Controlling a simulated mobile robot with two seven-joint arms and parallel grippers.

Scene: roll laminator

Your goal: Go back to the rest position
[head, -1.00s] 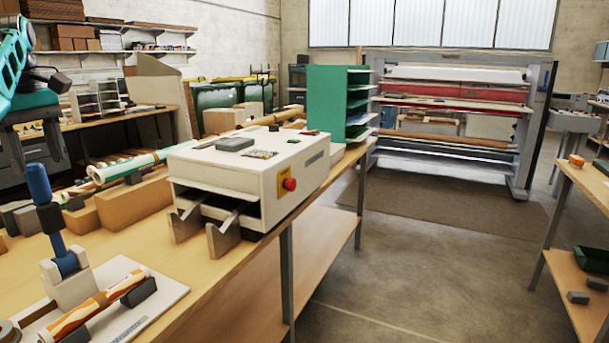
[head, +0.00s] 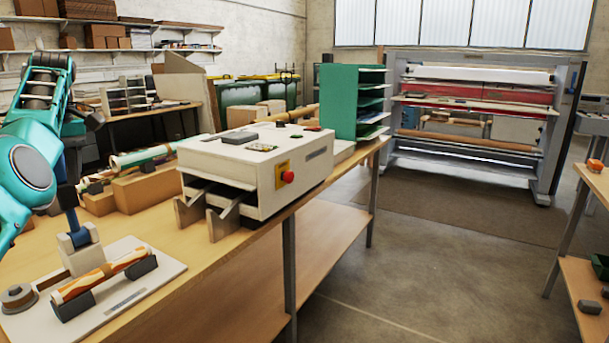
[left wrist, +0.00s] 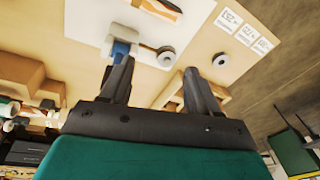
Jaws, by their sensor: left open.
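My left arm comes in from the left in the head view, and its dark gripper (head: 74,160) hangs over the left part of the bench, by the blue upright handle (head: 72,222) of a small stand. In the left wrist view the two fingers (left wrist: 157,82) are spread with nothing between them. The blue handle (left wrist: 122,50) shows beside the left fingertip; whether they touch I cannot tell. The stand is on a white board (head: 165,270) with an orange-and-white roll (head: 100,275) on dark supports. My right gripper is out of view.
A white laminator (head: 245,165) with a red button stands mid-bench, a green shelf rack (head: 340,100) behind it. Cardboard boxes (head: 148,190) and a roll lie left of it. A large roll machine (head: 470,110) is at the back. The floor (head: 430,270) right of the bench is clear.

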